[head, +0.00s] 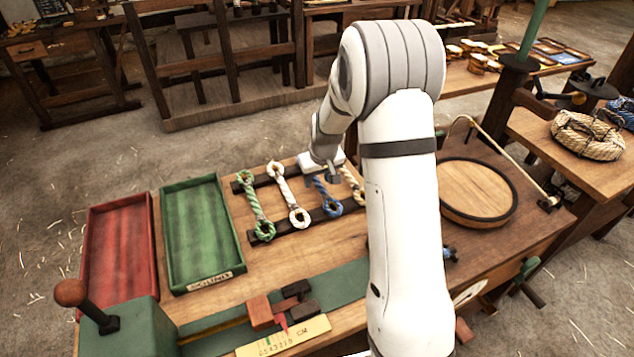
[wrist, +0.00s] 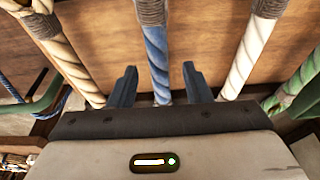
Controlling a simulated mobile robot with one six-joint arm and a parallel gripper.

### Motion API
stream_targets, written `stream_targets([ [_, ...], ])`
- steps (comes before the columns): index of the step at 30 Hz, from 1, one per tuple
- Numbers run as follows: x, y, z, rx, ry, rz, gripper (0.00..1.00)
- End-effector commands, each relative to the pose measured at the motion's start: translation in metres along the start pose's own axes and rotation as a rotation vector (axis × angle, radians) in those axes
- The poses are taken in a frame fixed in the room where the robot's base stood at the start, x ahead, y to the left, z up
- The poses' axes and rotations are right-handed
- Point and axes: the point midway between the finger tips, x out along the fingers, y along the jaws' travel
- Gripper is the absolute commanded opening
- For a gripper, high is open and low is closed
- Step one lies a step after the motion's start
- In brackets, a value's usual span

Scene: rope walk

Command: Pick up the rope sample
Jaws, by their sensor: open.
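Several short rope samples with looped ends lie side by side across two dark rails on the bench. In the head view they are a green and white one (head: 256,208), a white one (head: 287,194), a blue one (head: 322,188) and a tan one (head: 353,184) partly behind my arm. My gripper (head: 320,176) is over the blue sample. In the wrist view my gripper (wrist: 160,84) is open, and the blue rope (wrist: 157,50) runs between its two fingers, with a gap on each side. I cannot tell how far above the rope the fingertips are.
In the wrist view a pale rope (wrist: 62,50) and a cream rope (wrist: 250,52) flank the fingers. A red tray (head: 122,255) and a green tray (head: 202,232) stand empty at left. A round wooden disc (head: 475,192) is at right. A measuring fixture (head: 262,310) sits in front.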

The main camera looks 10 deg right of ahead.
Motion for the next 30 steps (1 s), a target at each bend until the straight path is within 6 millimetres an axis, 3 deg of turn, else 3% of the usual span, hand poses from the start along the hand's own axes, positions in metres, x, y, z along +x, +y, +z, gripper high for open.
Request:
stream_targets([
  [4, -0.0003, 0.0006, -0.0001, 0.001, 0.001, 0.0, 0.45],
  [20, -0.0007, 0.0014, 0.0001, 0.002, 0.001, 0.001, 0.01],
  [30, -0.0038, 0.0019, -0.0011, 0.002, 0.003, 0.001, 0.0],
])
